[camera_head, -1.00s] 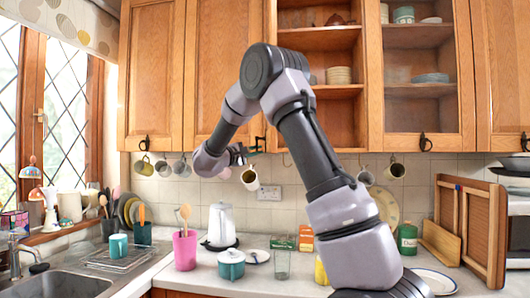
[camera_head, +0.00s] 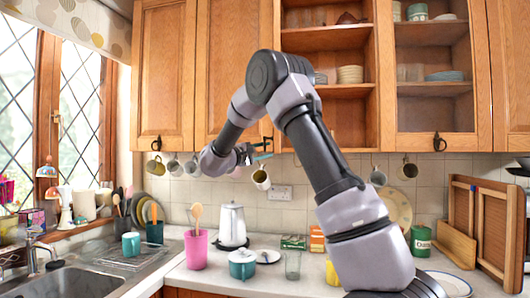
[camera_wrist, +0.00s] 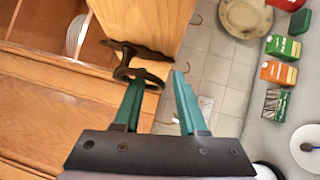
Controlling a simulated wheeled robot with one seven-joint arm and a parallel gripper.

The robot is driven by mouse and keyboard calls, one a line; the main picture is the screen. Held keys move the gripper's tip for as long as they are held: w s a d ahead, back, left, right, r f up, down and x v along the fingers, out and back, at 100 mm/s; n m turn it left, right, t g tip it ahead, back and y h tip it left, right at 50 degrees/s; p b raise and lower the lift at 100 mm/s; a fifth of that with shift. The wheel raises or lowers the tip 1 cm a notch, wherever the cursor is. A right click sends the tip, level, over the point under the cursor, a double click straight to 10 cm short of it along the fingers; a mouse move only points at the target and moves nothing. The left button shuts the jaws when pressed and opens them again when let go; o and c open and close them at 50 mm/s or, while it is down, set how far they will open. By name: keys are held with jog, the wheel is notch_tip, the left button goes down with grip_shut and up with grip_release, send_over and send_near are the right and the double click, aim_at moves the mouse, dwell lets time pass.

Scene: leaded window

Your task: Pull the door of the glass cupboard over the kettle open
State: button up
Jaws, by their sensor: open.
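The glass cupboard (camera_head: 330,138) over the counter near the kettle (camera_head: 232,222) has shelves showing behind its front, with a stack of plates on one. In the wrist view its light wooden lower rail (camera_wrist: 150,22) carries a dark ring handle (camera_wrist: 150,80). My gripper (camera_head: 264,150) is at this handle, at the cupboard's lower left corner. In the wrist view my gripper (camera_wrist: 155,80) is open, its teal fingers apart. The left fingertip overlaps the ring; I cannot tell whether it passes through or touches. The head view hides the handle's detail behind my gripper.
Several mugs hang below the cupboards, one (camera_head: 261,178) just under my gripper. A solid wooden door (camera_head: 225,75) is on the left and another glass cupboard (camera_head: 433,140) on the right. A pot (camera_head: 242,265), a glass (camera_head: 292,265) and boxes stand on the counter below.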

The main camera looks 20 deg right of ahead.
jog(key=v, duration=1)
jog(key=shift+a, duration=0.35)
jog(key=shift+s+a+f, duration=0.1)
jog(key=shift+s, duration=0.1)
